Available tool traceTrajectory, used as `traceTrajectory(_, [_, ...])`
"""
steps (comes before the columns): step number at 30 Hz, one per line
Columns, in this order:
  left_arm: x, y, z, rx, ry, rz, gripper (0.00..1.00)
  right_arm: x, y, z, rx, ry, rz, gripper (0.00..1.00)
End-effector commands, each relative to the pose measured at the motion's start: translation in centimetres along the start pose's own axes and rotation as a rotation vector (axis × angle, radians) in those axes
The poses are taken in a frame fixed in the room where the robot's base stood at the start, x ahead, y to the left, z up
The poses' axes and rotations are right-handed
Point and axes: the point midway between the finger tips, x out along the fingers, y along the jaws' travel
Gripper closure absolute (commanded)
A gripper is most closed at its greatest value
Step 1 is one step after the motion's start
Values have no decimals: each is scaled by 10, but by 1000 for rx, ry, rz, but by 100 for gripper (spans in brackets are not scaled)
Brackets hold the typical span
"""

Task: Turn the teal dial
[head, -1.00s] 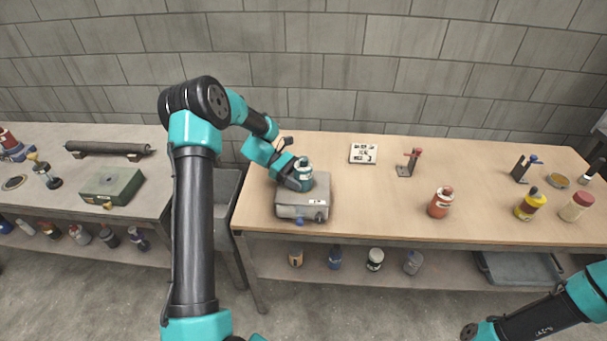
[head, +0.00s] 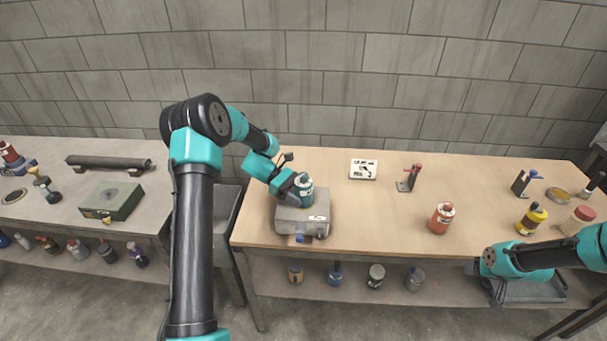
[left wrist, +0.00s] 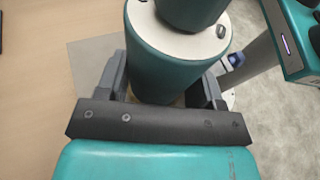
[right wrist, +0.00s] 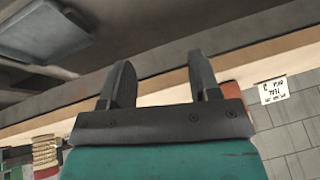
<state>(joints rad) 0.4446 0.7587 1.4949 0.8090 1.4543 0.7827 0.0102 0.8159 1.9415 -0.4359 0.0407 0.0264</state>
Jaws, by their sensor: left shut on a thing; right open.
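A small blue knob (head: 299,239) and a dark knob (head: 321,236) are on the front of the box. My right gripper (right wrist: 160,85) is open and empty, near the bench's front edge. In the head view its fingers are hard to see.
A grey tray (head: 530,291) is on the lower shelf. The middle of the bench is largely clear.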

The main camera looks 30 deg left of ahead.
Motion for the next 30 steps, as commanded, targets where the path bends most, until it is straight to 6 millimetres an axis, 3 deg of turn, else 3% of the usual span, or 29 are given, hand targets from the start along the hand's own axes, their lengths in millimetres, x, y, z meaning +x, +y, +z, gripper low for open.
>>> traceTrajectory(1, [0, 0, 0, 0, 0, 0, 52, -8, 3, -29, -36, 22, 21, 43])
traceTrajectory(3, [0, 0, 0, 0, 0, 0, 52, -19, 4, -64, -76, 37, 49, 43])
traceTrajectory(8, [0, 0, 0, 0, 0, 0, 52, -41, -8, -136, -112, 51, 109, 43])
traceTrajectory(14, [0, 0, 0, 0, 0, 0, 52, -58, -57, -208, -53, 33, 160, 43])
traceTrajectory(21, [0, 0, 0, 0, 0, 0, 52, -70, -156, -265, 109, -22, 187, 43])
traceTrajectory(30, [0, 0, 0, 0, 0, 0, 52, -82, -307, -286, 330, -125, 203, 43])
